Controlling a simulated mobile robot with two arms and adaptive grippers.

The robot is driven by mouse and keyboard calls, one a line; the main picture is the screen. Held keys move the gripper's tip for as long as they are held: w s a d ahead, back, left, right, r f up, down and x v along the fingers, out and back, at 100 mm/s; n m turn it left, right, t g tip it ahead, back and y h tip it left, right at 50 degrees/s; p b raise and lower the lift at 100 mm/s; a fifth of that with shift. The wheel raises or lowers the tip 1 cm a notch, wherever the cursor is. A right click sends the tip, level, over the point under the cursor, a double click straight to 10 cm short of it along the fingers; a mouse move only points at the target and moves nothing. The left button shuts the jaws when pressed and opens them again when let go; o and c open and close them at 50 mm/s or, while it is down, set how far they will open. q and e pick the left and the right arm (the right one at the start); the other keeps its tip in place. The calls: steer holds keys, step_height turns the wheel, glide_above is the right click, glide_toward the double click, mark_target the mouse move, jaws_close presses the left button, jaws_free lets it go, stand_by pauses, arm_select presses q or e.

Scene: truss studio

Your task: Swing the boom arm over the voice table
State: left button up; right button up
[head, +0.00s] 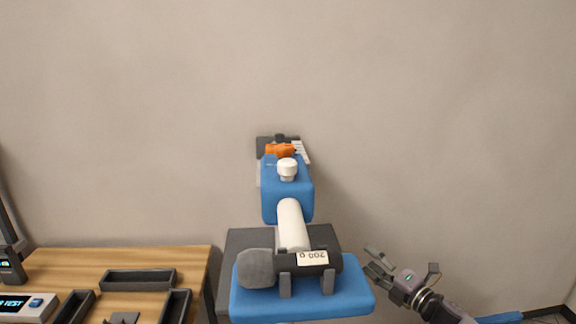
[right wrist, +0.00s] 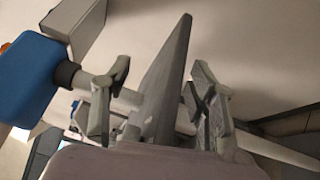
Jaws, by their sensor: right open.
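The boom arm reaches out from a wall bracket in the middle of the head view. It has a blue link (head: 286,200) with a white knob on top (head: 287,168), then a white tube (head: 291,226). A dark cylinder labelled 200 g (head: 313,259) with a grey round end (head: 256,268) lies across a blue block (head: 345,290). My right gripper (head: 374,265) is open, just right of the blue block. In the right wrist view its two fingers (right wrist: 158,105) stand apart, with a pale bar behind them and a blue block (right wrist: 28,80) at left. My left gripper is out of view.
A wooden table (head: 90,262) stands at the left. It carries dark trays (head: 138,280) and a small device with a lit display (head: 25,306). An orange part (head: 280,150) sits at the wall bracket. The plain wall behind is clear.

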steer(key=s+a+r+n+g+y, duration=0.1)
steer(key=a+r+n+g+y, duration=0.15)
steer(key=r+n, duration=0.55)
steer(key=s+a+r+n+g+y, duration=0.15)
steer(key=r+n+y, duration=0.25)
steer(key=r, duration=0.7)
steer(key=n+g+y+p, duration=0.1)
steer(key=n+g, duration=0.3)
steer(key=n, duration=0.7)
glide_toward(288, 168)
steer(key=p+x, duration=0.2)
steer(key=x, duration=0.1)
steer(key=w+p+x, duration=0.1)
steer(key=p+x, duration=0.1)
steer(key=x, duration=0.1)
steer(key=p+x, duration=0.1)
steer(key=x, duration=0.3)
steer(key=shift+w+d+f+p, duration=0.3)
steer(key=shift+w+p, duration=0.05)
steer(key=shift+p, duration=0.05)
steer(key=shift+w+a+f, duration=0.1)
steer(key=shift+w+a, duration=0.05)
steer(key=shift+a, duration=0.15)
steer(key=shift+c, duration=0.2)
jaws_close()
